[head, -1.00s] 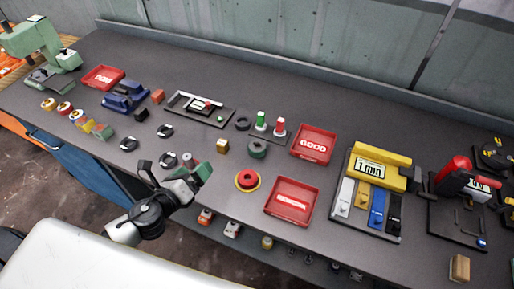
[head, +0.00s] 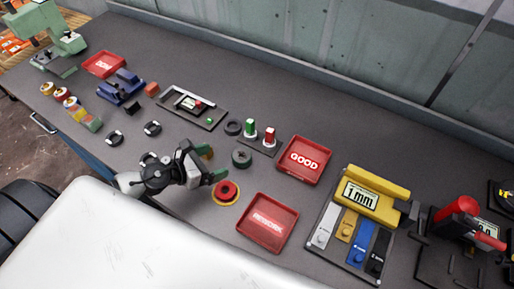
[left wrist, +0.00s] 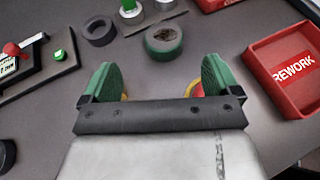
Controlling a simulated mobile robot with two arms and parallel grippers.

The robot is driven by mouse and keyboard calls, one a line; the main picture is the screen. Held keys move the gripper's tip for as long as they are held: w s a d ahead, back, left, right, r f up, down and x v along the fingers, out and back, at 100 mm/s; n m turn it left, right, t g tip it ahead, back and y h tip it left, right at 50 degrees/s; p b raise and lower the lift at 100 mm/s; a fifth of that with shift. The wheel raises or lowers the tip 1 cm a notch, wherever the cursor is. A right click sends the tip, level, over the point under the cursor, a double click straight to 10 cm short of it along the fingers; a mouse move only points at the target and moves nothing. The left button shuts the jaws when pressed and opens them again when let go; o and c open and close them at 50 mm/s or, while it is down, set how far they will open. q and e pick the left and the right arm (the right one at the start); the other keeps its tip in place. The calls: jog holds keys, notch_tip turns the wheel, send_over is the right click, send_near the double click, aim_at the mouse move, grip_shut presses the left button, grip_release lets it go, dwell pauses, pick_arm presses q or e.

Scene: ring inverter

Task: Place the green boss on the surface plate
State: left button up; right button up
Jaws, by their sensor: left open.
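A dark ring with a green band (head: 241,158), which looks like the green boss, lies on the bench left of the GOOD tray. It shows in the left wrist view (left wrist: 163,40), just beyond and between my fingertips, apart from them. My left gripper (head: 212,163) is open and empty, its green-padded fingers (left wrist: 158,75) spread, to the left of the ring. No plate is labelled as the surface plate; a black plate with a small display (head: 208,121) lies farther back, and I cannot tell if it is that one. My right gripper is out of view.
A red button on a yellow base (head: 226,193) stands close under my left fingers. A stand with green and red plugs (head: 262,146) is behind the ring. A red GOOD tray (head: 304,160) and a REWORK tray (head: 267,222) lie to the right. Dark rings (head: 152,128) lie at left.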

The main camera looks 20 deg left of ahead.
aim_at(240, 155)
pick_arm(q)
jog(key=p+x, duration=0.1)
jog(key=x, duration=0.3)
jog(key=shift+w+d+p, duration=0.1)
jog(key=shift+w+p, duration=0.05)
jog(key=shift+p, duration=0.2)
jog(key=shift+x, duration=0.8)
jog(key=x, duration=0.4)
jog(key=shift+d+f, duration=0.35)
jog(key=shift+f, duration=0.15)
jog(key=c, duration=1.3)
jog(key=shift+r, duration=0.1)
jog(key=shift+c, duration=0.3)
